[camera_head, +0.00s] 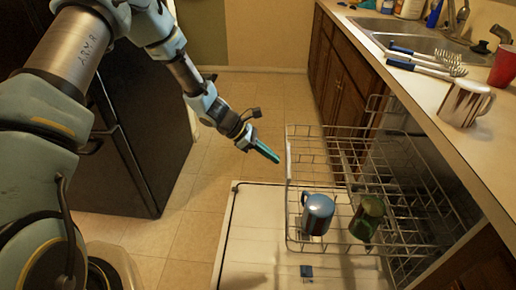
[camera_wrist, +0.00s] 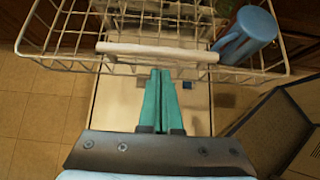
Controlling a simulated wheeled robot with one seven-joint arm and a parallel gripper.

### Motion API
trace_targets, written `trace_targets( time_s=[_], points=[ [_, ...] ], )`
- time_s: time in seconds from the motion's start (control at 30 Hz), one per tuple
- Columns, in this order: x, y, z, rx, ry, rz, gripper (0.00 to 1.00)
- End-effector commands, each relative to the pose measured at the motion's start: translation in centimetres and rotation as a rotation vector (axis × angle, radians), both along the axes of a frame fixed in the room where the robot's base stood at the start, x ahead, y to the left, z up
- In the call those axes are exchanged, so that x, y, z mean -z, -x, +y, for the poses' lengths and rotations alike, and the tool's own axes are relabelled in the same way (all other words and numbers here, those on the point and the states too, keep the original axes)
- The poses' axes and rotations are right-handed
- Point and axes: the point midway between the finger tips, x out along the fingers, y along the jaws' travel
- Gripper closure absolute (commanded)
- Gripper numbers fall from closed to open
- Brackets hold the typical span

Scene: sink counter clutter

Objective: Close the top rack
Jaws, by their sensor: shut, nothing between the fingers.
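The top rack (camera_head: 292,185) is a white wire rack, pulled out of the dishwasher under the counter and over the lowered door (camera_head: 250,225). A blue mug (camera_head: 317,214) and a green mug (camera_head: 367,218) stand in it. My gripper (camera_head: 268,153) has teal fingers, shut and empty, just left of the rack's outer side. In the wrist view my gripper (camera_wrist: 159,72) points at the rack's pale front handle (camera_wrist: 160,52), with its fingertips close below it. I cannot tell whether they touch. The blue mug (camera_wrist: 247,36) shows to the right there.
A counter (camera_head: 440,95) along the right holds a sink (camera_head: 415,38), several forks, a metallic mug (camera_head: 466,102) and a red cup (camera_head: 503,68). A black fridge (camera_head: 140,110) stands at the left. The tiled floor (camera_head: 235,110) between is clear.

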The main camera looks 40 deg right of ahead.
Motion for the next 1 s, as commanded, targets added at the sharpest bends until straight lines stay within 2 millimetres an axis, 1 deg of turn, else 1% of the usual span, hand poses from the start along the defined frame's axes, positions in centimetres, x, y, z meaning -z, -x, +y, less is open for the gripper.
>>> trace_targets(
  time_s=[0.1, 0.2, 0.67, 0.77, 0.87, 1.0],
  points=[
    [0.0, 0.6, -0.8, -0.001, -0.001, 0.0, 1.0],
    [0.0, 0.9, -1.1, -0.001, -0.001, -0.001, 1.0],
    [0.1, 1.1, -1.4, -0.001, -0.001, 0.0, 1.0],
    [0.1, 1.6, -2.0, 0.001, 0.0, 0.001, 1.0],
    [0.1, 2.5, -3.0, 0.001, 0.001, 0.001, 1.0],
    [0.2, 4.4, -5.2, 0.003, 0.001, 0.001, 1.0]
  ],
)
